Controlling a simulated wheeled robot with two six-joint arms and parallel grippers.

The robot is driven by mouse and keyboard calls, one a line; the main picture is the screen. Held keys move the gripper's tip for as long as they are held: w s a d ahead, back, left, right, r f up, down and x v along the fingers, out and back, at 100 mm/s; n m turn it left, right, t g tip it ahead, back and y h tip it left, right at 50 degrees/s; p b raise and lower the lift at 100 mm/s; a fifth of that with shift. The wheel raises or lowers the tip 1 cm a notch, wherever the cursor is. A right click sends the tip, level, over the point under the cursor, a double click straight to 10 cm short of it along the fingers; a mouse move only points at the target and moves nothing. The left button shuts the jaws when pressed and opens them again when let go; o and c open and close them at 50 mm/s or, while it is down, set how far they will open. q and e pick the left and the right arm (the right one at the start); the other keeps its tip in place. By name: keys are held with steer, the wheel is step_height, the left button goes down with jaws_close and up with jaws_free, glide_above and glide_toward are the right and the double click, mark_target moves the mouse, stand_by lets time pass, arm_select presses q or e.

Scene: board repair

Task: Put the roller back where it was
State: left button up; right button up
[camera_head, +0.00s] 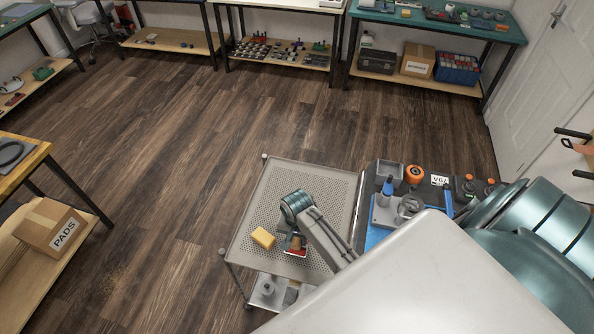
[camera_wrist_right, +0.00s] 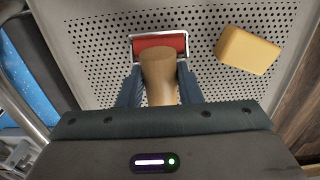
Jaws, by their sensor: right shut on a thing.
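The roller has a red drum in a metal frame and a wooden handle. In the right wrist view the roller (camera_wrist_right: 158,42) is at the top middle, over the perforated grey cart top (camera_wrist_right: 90,45). My right gripper (camera_wrist_right: 159,82) is shut on its handle, one blue finger on each side. In the head view the roller's red drum (camera_head: 293,251) shows below my right gripper (camera_head: 297,236), over the cart top (camera_head: 262,205). I cannot tell whether the roller touches the cart. My left gripper is not in view.
A yellow sponge-like block (camera_head: 263,238) lies on the cart beside the roller. A bench with a blue-based device (camera_head: 380,215), a grey bin (camera_head: 390,170) and an orange spool (camera_head: 414,173) adjoins the cart on the right. The floor left of the cart is clear.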

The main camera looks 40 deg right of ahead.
steer(key=shift+s+f, duration=0.15)
steer(key=shift+f, duration=0.05)
steer(key=shift+s+a+f, duration=0.1)
steer(key=shift+f, duration=0.2)
jaws_close()
steer(key=o, duration=0.7)
jaws_free()
steer(key=shift+c, duration=0.2)
steer(key=shift+o, duration=1.1)
steer(key=shift+f, duration=0.1)
steer(key=shift+w, duration=0.25)
steer(key=shift+r, duration=0.3)
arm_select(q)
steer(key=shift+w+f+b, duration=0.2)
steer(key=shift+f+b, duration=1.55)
arm_select(e)
step_height(320, 180, up, 13)
steer(key=shift+f, duration=0.15)
